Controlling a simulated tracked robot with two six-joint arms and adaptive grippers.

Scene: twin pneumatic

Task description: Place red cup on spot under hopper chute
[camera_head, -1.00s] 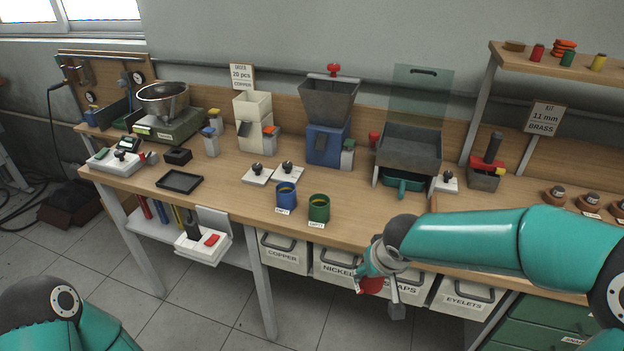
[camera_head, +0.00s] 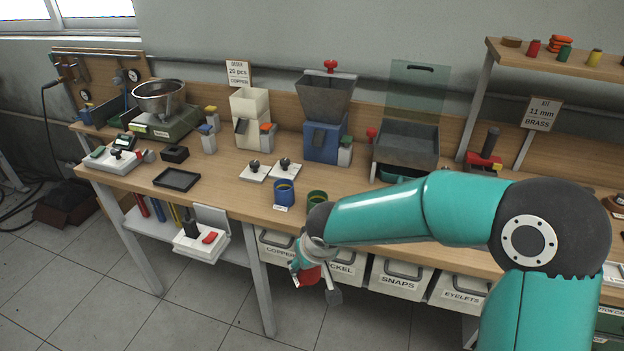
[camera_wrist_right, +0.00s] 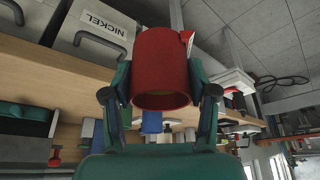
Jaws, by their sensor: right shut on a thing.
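The red cup (camera_head: 312,275) is in my right gripper (camera_head: 310,268), in front of the bench's front edge and below the top, before the label bins. In the right wrist view the cup (camera_wrist_right: 162,62) sits between the two fingers (camera_wrist_right: 160,85), which are shut on its sides. A cream hopper with a dark chute (camera_head: 241,128) stands at the back of the bench. Right of it is a blue-based hopper (camera_head: 323,141) with a grey funnel. A marked spot under a chute cannot be made out. My left gripper is out of view.
A blue cup (camera_head: 284,192) and a partly hidden green cup (camera_head: 317,197) stand near the bench's front edge. Two white plates with black knobs (camera_head: 254,172) lie before the hoppers.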

